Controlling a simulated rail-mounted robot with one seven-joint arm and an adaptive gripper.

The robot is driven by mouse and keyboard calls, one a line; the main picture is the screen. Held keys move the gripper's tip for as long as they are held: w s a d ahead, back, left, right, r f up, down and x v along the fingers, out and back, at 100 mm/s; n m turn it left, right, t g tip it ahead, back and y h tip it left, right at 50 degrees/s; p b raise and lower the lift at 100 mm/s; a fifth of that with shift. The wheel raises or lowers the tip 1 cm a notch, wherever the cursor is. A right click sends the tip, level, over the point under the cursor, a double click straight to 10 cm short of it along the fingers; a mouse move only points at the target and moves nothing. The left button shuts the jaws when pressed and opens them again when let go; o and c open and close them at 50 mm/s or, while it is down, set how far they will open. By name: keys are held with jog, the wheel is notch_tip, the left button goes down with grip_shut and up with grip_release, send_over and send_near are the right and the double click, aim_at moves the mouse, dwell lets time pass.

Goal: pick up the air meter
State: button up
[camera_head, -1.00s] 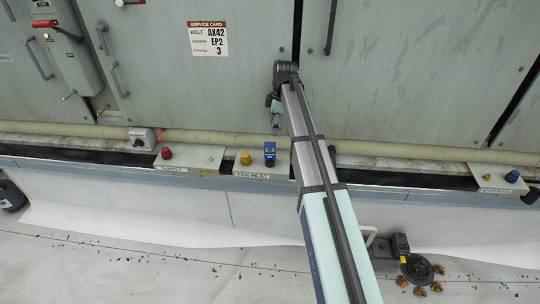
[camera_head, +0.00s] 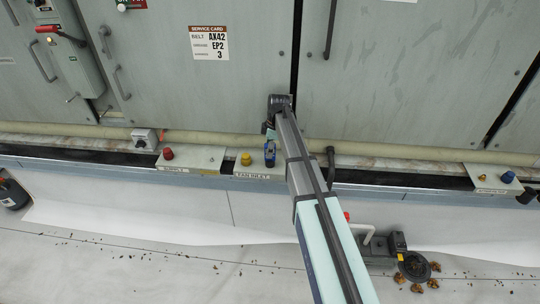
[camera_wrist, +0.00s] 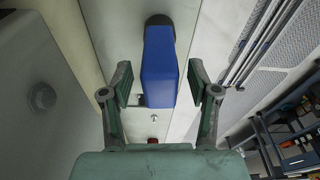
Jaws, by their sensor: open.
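The air meter, a small blue device with a dark face (camera_head: 270,151), stands at the right end of the fan inlet plate (camera_head: 258,172), right of a yellow knob. In the wrist view its blue body (camera_wrist: 159,68) is upright in the picture, between the two fingers and apart from both. My gripper (camera_wrist: 160,86) is open and empty. In the head view my gripper (camera_head: 270,133) is just above and behind the meter, partly hidden by my arm.
The yellow knob (camera_head: 246,159) is close beside the meter. The supply plate (camera_head: 190,160) with a red knob (camera_head: 168,154) lies further left. Grey cabinet doors (camera_head: 230,95) rise behind the ledge. A plate with a blue knob (camera_head: 508,177) is far right.

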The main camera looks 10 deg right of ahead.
jog(key=shift+a+f, duration=0.1)
jog(key=shift+f, duration=0.55)
grip_shut()
jog(key=shift+r, duration=0.2)
